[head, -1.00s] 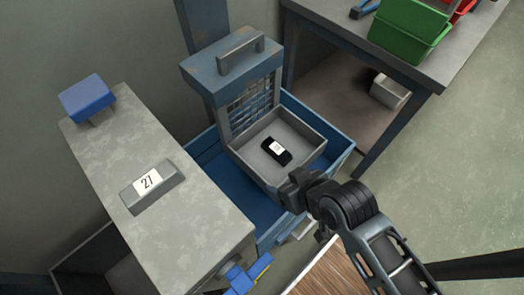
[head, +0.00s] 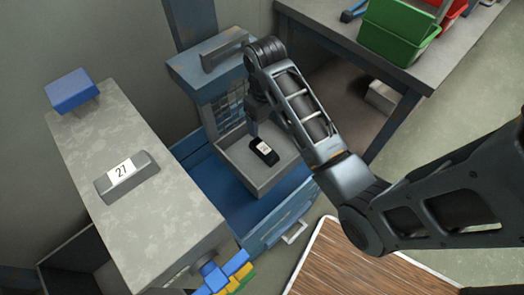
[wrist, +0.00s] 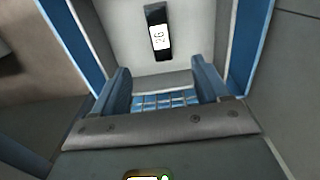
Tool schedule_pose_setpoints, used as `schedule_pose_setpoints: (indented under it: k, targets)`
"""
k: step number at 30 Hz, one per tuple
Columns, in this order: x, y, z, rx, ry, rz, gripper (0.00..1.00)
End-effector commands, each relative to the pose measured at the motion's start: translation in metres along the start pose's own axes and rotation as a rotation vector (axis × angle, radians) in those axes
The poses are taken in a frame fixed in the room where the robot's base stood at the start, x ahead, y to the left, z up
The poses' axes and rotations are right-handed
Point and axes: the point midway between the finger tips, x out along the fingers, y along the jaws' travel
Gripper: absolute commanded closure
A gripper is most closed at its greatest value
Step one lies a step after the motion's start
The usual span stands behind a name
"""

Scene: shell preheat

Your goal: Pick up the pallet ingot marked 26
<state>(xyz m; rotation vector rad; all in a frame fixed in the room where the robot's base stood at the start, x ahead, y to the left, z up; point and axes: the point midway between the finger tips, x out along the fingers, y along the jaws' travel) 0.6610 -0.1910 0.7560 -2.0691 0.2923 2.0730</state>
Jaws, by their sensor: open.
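The black ingot (head: 264,151) lies in the grey square tray (head: 258,184), with a white label on top. In the wrist view the ingot (wrist: 158,38) shows its label reading 26, turned sideways, near the top of the picture. My gripper (head: 252,127) is at the tray's back left side, partly hidden by my arm. In the wrist view my gripper (wrist: 159,76) is open, its two fingers apart with nothing between them. The ingot lies beyond the fingertips, not touching them.
A grey ingot marked 27 (head: 127,178) lies on the grey counter (head: 150,215) at left. A blue housing with a handle (head: 225,48) and mesh stands behind the tray. A bench with a green bin (head: 398,35) is at upper right. The tray's walls surround the ingot.

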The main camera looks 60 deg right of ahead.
Motion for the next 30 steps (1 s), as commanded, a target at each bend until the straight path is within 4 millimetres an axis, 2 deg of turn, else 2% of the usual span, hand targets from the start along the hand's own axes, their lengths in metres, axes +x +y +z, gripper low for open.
schedule_pose_setpoints:
  k: [3,9,17,25,30]
  targets:
    - [0.026,0.000,0.001,0.001,-0.004,-0.001,0.25]
    - [0.059,0.000,0.001,0.001,-0.002,0.000,0.25]
    - [0.076,-0.001,0.000,0.000,0.000,0.000,0.25]
    - [0.117,0.000,0.001,0.001,-0.001,-0.001,0.25]
    - [0.132,-0.001,0.000,0.000,0.001,0.000,0.25]
